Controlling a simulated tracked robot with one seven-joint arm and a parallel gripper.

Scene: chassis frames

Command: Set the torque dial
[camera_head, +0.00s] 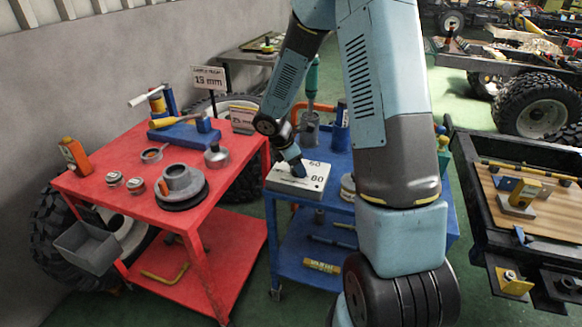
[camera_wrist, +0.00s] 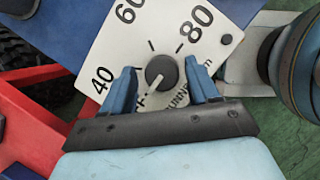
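The torque dial is a white plate (camera_wrist: 120,55) printed with 40, 60 and 80, with a dark round knob (camera_wrist: 162,72) in its middle. A pale line on the knob seems to point down and left. In the head view the plate (camera_head: 314,184) lies on top of the blue cart (camera_head: 335,200). My gripper (camera_wrist: 160,66) is over the plate, with one blue finger on each side of the knob. A gap shows between each finger and the knob, so it is open around it. In the head view my gripper (camera_head: 297,168) partly hides the plate and knob.
A red cart (camera_head: 110,205) with jars, a round flange (camera_head: 178,182) and a blue vise stands left. A green-handled tool (camera_head: 312,85) and cans stand behind the dial on the blue cart. A dark bench (camera_head: 462,150) with a wooden top is at right.

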